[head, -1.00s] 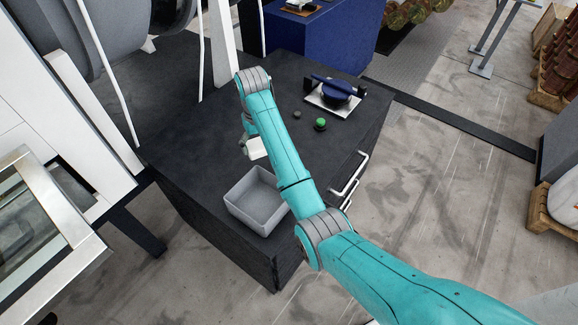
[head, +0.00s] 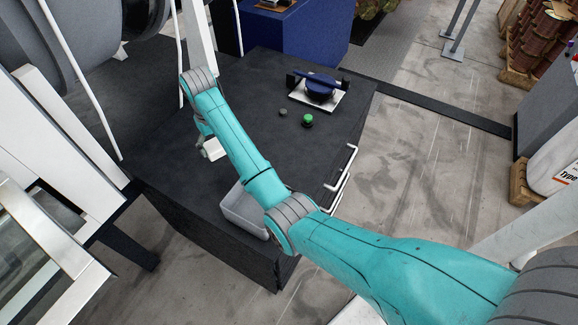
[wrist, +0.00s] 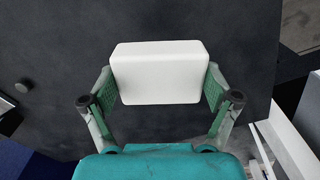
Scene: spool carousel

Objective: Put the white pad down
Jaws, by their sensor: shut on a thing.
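The white pad (wrist: 160,75) is a rounded white block. In the wrist view it sits between the two green fingers of my gripper (wrist: 160,88), which is shut on it from both sides. In the head view the pad (head: 213,149) shows small beside my arm, over the dark table top (head: 262,82). My gripper (head: 206,146) is partly hidden behind my arm there. I cannot tell whether the pad touches the table or hangs above it.
A grey open bin (head: 243,212) stands at the table's near end, partly hidden by my arm. A green button (head: 307,120), a small dark knob (head: 283,112) and a blue device on a white plate (head: 318,92) are farther back. White rails (head: 343,180) edge the right side.

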